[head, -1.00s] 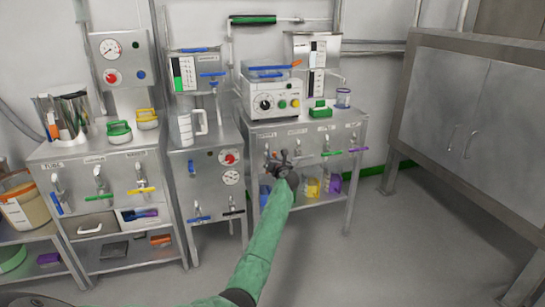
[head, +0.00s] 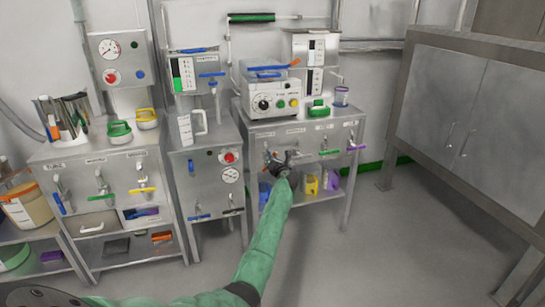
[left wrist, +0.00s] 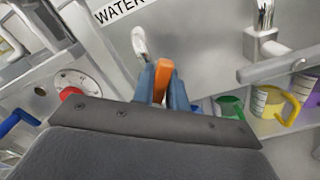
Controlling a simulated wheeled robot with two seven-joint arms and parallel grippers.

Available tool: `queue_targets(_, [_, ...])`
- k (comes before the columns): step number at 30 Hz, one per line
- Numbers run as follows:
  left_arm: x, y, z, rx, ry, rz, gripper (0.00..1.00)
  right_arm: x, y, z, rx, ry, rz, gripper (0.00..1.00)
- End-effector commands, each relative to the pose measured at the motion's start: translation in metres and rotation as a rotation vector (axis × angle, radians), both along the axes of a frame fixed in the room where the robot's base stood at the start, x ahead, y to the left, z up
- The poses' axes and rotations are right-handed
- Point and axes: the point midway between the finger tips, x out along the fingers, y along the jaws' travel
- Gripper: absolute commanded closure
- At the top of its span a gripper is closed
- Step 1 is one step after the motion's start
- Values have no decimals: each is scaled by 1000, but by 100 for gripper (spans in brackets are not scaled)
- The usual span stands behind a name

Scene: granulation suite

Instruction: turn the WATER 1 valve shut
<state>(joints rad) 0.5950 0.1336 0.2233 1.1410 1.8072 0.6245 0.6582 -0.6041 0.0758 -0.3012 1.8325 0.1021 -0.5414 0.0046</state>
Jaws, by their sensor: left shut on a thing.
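My left gripper (head: 278,162) is at the front face of the right-hand steel bench (head: 262,118). In the left wrist view its fingers (left wrist: 164,82) are shut on an orange valve handle (left wrist: 165,78), one finger on each side. The metal valve stem (left wrist: 139,44) shows just beyond the fingers. A label reading WATER (left wrist: 120,10) sits above it; its number is cut off by the frame edge. In the head view the gripper hides most of this valve. My right gripper is not in view.
Beside it on the bench face are a green-handled valve (head: 328,152) and a purple-handled valve (head: 356,147). Yellow (head: 311,185) and purple jugs stand on the shelf below. A gauge (left wrist: 75,84) is at left in the wrist view. The floor (head: 345,250) in front is clear.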

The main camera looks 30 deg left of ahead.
Motion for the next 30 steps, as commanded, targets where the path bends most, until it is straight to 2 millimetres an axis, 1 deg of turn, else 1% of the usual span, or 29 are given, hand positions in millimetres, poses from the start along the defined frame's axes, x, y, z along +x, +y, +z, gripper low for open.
queue_targets(1, [0, -2, 0, 6, 10, -1, 100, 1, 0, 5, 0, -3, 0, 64])
queue_targets(8, [1, -3, 0, 42, 52, -1, 100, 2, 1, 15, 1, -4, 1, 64])
queue_targets(14, [3, -4, 0, 92, 112, -2, 100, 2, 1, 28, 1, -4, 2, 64])
queue_targets(21, [5, -6, -3, 222, 264, -1, 100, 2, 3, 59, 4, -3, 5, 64])
queue_targets(24, [7, -7, -6, 272, 323, -3, 100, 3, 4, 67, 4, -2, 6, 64])
queue_targets(30, [8, -9, -10, 361, 426, -4, 100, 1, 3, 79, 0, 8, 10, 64])
